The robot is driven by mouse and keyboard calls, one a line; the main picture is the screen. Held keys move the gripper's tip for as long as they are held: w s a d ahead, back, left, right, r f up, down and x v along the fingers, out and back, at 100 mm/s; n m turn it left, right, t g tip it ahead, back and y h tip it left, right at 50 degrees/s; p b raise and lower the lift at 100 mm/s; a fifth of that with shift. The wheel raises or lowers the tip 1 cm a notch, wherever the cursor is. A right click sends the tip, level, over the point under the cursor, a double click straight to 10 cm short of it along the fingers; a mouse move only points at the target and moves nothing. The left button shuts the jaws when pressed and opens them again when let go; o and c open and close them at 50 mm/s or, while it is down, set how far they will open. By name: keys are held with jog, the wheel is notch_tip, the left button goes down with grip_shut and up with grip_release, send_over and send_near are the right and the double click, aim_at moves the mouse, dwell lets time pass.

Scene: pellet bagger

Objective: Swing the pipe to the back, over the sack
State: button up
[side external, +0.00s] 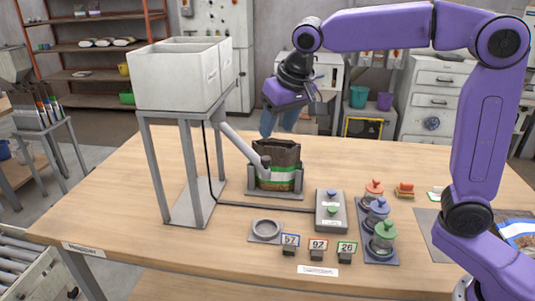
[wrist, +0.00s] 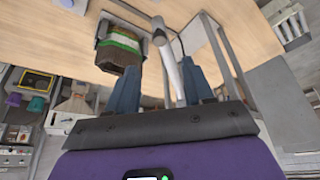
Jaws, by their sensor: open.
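In the wrist view the pipe (wrist: 166,62) runs beside the sack, between the lines of my fingers. The sack (side external: 277,153) is brown with a green and white band and stands upright, open at the top, in a grey holder (side external: 251,184). It also shows in the wrist view (wrist: 121,46). My gripper (side external: 276,130) is open above and behind the pipe, its blue fingers pointing down. I see no contact with the pipe.
The hopper's stand legs (side external: 158,165) rise at the left. The table (side external: 110,200) is bare at far left and behind the sack.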

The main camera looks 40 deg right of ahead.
aim_at(266, 158)
jog(key=x, duration=1)
jog(key=shift+w+f, duration=0.1)
grip_shut()
